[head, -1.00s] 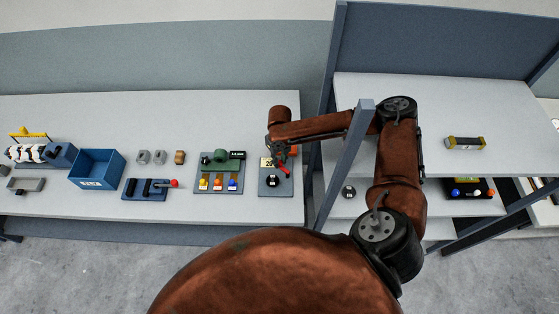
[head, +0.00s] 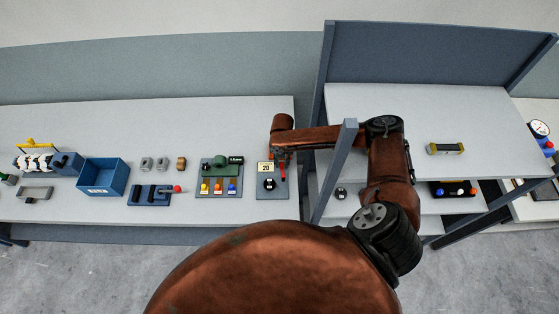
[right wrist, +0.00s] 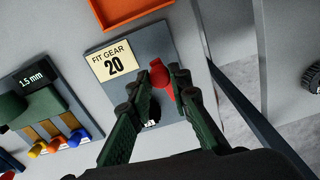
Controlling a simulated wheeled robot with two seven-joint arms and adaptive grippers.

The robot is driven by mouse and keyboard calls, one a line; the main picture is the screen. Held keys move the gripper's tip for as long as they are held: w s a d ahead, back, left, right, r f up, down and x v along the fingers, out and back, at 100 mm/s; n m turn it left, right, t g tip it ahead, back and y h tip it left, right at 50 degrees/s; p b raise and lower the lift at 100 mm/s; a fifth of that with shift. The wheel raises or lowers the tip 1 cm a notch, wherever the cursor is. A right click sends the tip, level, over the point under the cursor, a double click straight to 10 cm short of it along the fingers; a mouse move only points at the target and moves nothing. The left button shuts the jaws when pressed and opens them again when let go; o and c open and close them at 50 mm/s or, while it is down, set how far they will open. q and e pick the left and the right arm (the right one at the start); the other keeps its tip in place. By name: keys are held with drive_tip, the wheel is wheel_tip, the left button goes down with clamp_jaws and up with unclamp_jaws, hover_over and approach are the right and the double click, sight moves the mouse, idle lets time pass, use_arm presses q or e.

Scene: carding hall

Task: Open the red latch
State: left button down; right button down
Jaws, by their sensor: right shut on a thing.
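The red latch (head: 284,174) is on a grey panel (head: 263,193) near the right end of the left table. In the right wrist view the red latch (right wrist: 158,72) shows between the fingertips, its lower part partly covered by the right finger. My right gripper (right wrist: 160,78) is shut on it; in the head view my right gripper (head: 280,157) is small and partly hidden by its own arm. The panel carries a card (right wrist: 112,62) reading "FIT GEAR 20" and a black round part (head: 269,184). My left gripper is in neither view.
Left of the panel stand a board with coloured knobs (head: 217,187), a dark blue base with a red-balled lever (head: 150,196) and a blue bin (head: 103,176). A grey frame post (head: 335,170) stands close to my right arm. An orange tray (right wrist: 130,10) lies beyond the panel.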

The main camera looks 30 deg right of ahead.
sight(283, 164)
drive_tip(key=shift+s+d+r+m+p, duration=0.1)
drive_tip(key=shift+d+m+p, duration=0.25)
drive_tip(key=shift+m+p, duration=0.45)
drive_tip(key=c, duration=1.8)
unclamp_jaws()
drive_tip(key=shift+o, duration=0.2)
drive_tip(key=shift+r, duration=0.1)
wheel_tip(283, 164, up, 12)
